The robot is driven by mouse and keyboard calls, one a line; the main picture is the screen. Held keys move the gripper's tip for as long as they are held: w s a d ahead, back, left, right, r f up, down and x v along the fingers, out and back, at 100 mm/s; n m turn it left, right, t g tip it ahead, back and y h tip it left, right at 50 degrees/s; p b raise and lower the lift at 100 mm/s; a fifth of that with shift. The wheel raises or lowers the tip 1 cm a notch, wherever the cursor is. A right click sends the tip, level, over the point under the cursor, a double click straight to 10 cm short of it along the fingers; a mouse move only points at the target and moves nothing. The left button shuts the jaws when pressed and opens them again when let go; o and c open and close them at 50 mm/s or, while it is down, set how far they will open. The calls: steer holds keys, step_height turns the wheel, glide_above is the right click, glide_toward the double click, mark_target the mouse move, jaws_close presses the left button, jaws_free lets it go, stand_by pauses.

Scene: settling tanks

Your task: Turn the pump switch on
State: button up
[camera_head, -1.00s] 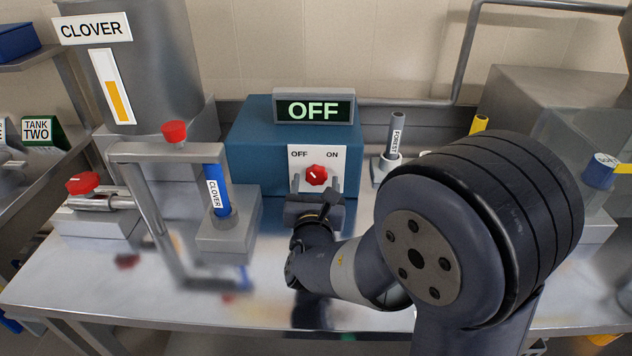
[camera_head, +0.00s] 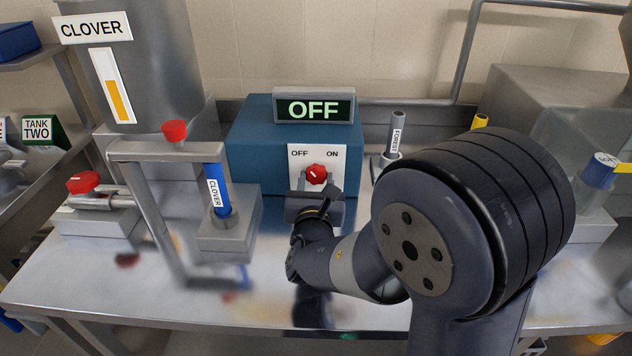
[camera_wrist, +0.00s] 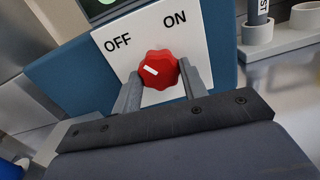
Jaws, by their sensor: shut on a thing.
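The pump switch is a red knob (camera_head: 316,174) on a white plate (camera_head: 328,155) marked OFF at left and ON at right, on the front of a blue box (camera_head: 252,138). The display (camera_head: 314,106) on top of the box reads OFF in green. In the wrist view the red knob (camera_wrist: 158,70) sits between the fingers, and its white mark points up and left, towards OFF. My gripper (camera_wrist: 160,88) is shut on the knob, one finger on each side. In the head view my gripper (camera_head: 318,185) is at the knob, its fingers partly hidden.
A grey block with a blue CLOVER tube (camera_head: 218,192) and a bent steel pipe (camera_head: 150,205) stand left of the box. A FOREST tube (camera_head: 395,135) stands right of it. Red valve knobs (camera_head: 83,183) are at far left. The steel bench front (camera_head: 180,305) is mostly clear.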

steer(key=shift+f+b, duration=0.15)
steer(key=shift+b, duration=0.4)
steer(key=m+b, duration=0.3)
steer(key=b, duration=0.1)
steer(key=shift+f+b, duration=0.2)
steer(key=shift+b, duration=0.1)
steer(key=m+b, duration=0.3)
steer(key=b, duration=0.3)
steer(key=shift+m, duration=0.3)
steer(key=m+b, duration=0.4)
steer(key=b, duration=0.2)
steer(key=shift+b, duration=0.4)
steer(key=m+b, duration=0.3)
steer(key=shift+r+b, duration=0.3)
steer(key=shift+r+m, duration=0.1)
steer(key=shift+m, duration=0.2)
steer(key=o, duration=1)
